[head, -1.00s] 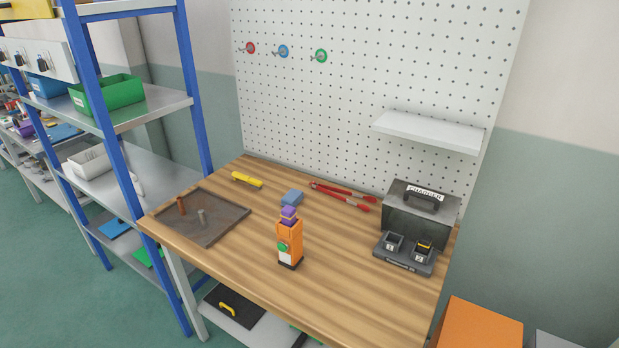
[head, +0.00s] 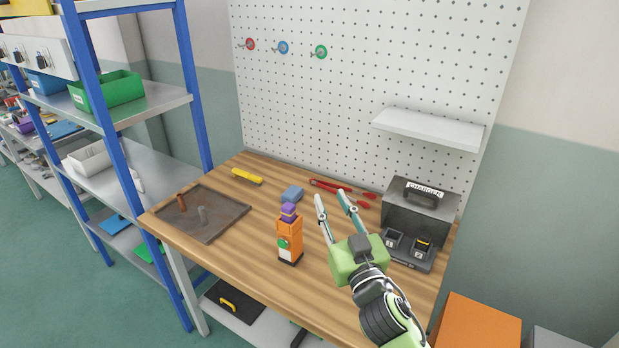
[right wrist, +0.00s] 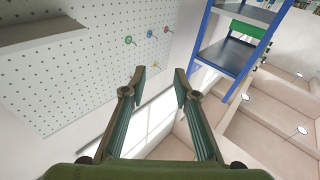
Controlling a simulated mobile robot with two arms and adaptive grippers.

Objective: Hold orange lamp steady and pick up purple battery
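The orange lamp (head: 290,245) stands upright on the wooden workbench (head: 225,256) in the head view. The purple battery (head: 289,210) sits in the top of the lamp, its upper part sticking out. My right gripper (head: 331,198) is raised to the right of the lamp, apart from it, with its fingers spread and nothing between them. In the right wrist view the same open fingers (right wrist: 158,88) show, with only the wall and shelves behind them. My left gripper is not in view.
The charger (head: 417,212) with two slots stands at the right of the bench; the right slot holds something yellow-topped. A blue block (head: 292,194), red pliers (head: 335,187), a yellow tool (head: 247,176) and a dark tray (head: 225,212) lie around. The bench's front left is clear.

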